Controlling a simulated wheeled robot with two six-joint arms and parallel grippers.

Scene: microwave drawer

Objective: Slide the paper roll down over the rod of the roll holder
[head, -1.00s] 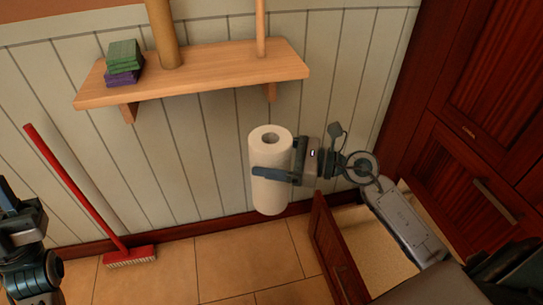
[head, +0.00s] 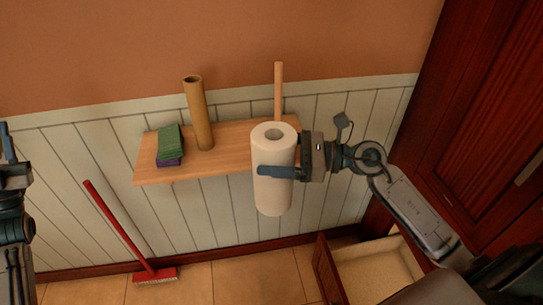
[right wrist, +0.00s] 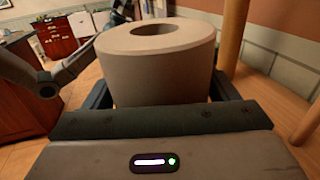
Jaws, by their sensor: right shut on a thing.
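The white paper roll (head: 273,197) is upright with its core hole facing up. My right gripper (head: 277,171) is shut around its upper half from the right. The roll also fills the middle of the right wrist view (right wrist: 158,75), between the fingers. The roll holder's thin wooden rod (head: 278,90) rises from the shelf behind the roll; the roll hides its lower part and base. The roll is in front of the rod, not around it. My left gripper (head: 8,143) shows only partly at the left edge, away from the roll; its opening is unclear.
The wooden shelf (head: 228,138) on the wall carries a brown cardboard tube (head: 198,115) and green and purple sponges (head: 169,143). A red broom (head: 120,225) leans below. An open drawer (head: 375,275) and dark red cabinets (head: 470,130) stand at the right.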

